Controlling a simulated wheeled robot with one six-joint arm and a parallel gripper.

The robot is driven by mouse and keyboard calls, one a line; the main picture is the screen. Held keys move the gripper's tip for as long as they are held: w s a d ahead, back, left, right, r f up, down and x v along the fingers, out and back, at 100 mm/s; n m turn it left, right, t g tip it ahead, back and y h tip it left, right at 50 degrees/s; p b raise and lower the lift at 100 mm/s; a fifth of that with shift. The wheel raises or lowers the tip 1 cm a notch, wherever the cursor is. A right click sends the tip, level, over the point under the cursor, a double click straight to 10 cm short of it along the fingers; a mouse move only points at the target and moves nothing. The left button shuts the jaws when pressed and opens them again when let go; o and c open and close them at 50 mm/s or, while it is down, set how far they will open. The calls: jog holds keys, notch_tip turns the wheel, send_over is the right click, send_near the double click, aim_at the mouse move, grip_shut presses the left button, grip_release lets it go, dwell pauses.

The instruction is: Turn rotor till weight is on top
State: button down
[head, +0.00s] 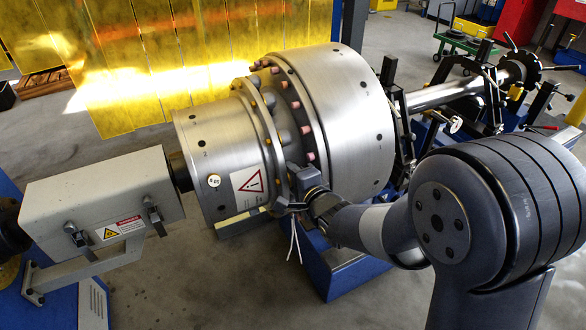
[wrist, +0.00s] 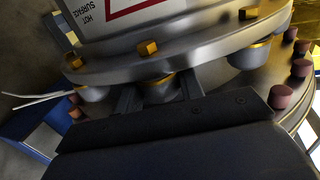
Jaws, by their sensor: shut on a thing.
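The rotor (head: 345,120) is a large bare-metal drum joined by flanges to a smaller drum (head: 205,140). A small round pale disc with a gold rim (head: 213,180), which may be the weight, sits on the smaller drum's near side, below its top. My gripper (head: 290,193) reaches in between the flanges from the near side. In the wrist view its fingers (wrist: 158,98) straddle a grey stud with a gold base (wrist: 158,85), and the gripper is shut on it. The fingertips' contact is partly hidden by the gripper body.
A grey guard box (head: 100,200) covers the drive shaft at left. Black clamps and a bearing stand (head: 400,110) hold the shaft at right. Pink plugs (head: 297,105) stick out of the large drum's face near the gripper. Yellow screens (head: 150,60) stand behind.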

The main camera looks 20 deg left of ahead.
aim_at(285, 133)
jog(key=shift+g+h, duration=0.6)
jog(key=shift+h, duration=0.3)
jog(key=shift+w+a+r+p, duration=0.15)
jog(key=shift+r+p, duration=0.6)
jog(key=shift+p, duration=0.75)
jog(key=shift+w+a+r+p, duration=0.1)
jog(key=shift+r+p, duration=0.6)
jog(key=shift+p, duration=0.85)
jog(key=shift+w+a+r+p, duration=0.15)
jog(key=shift+r+p, duration=0.6)
jog(key=shift+p, duration=0.75)
jog(key=p, duration=0.2)
jog(key=r+p, duration=0.1)
jog(key=p, duration=0.2)
jog(key=a+r+g+h+p, duration=0.1)
jog(key=p, duration=0.2)
jog(key=shift+w+r, duration=0.2)
jog(key=shift+w, duration=0.1)
jog(key=p, duration=0.2)
jog(key=w+a+r+h+p, duration=0.1)
jog(key=p, duration=0.2)
jog(key=shift+r+g, duration=0.3)
jog(key=shift+g, duration=0.1)
jog(key=a+r+p, duration=0.1)
jog(key=p, duration=0.3)
jog(key=shift+w, duration=0.35)
jog(key=c, duration=1)
grip_release()
jog(key=shift+f, duration=0.1)
